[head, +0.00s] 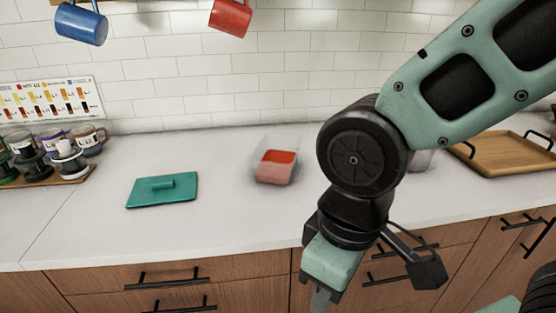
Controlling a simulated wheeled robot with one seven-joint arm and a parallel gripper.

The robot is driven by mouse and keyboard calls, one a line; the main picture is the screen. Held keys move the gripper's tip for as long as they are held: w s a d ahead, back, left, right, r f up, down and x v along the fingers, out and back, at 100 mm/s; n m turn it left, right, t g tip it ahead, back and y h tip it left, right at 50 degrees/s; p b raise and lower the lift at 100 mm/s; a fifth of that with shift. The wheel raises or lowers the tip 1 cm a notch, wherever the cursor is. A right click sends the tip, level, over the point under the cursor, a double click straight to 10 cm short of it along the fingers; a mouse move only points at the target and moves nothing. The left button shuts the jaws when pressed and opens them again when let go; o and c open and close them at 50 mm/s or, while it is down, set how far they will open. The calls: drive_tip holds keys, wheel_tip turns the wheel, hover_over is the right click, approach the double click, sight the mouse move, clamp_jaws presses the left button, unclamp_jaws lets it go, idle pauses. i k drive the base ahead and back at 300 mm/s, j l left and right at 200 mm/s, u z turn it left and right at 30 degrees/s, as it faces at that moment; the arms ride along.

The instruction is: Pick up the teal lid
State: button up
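The teal lid (148,193) lies flat on the white counter in the left half of the head view, with its small raised handle on top. My gripper (322,299) hangs in front of the counter's edge, to the right of the lid and well apart from it. Its lower end is at the bottom of the picture, and I cannot see both fingertips, so I cannot tell whether it is open or shut. Nothing covers the lid.
A clear container with red contents (275,167) stands between the lid and my arm. A wooden tray (487,165) is at the right. The counter (95,228) around the lid is clear.

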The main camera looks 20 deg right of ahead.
sight(175, 186)
drive_tip(key=i+j, duration=0.2)
drive_tip(key=j, duration=0.15)
drive_tip(key=i+j+z, duration=0.1)
drive_tip(key=j, duration=0.3)
drive_tip(key=i+j+z, duration=0.1)
drive_tip(key=i+j, duration=0.2)
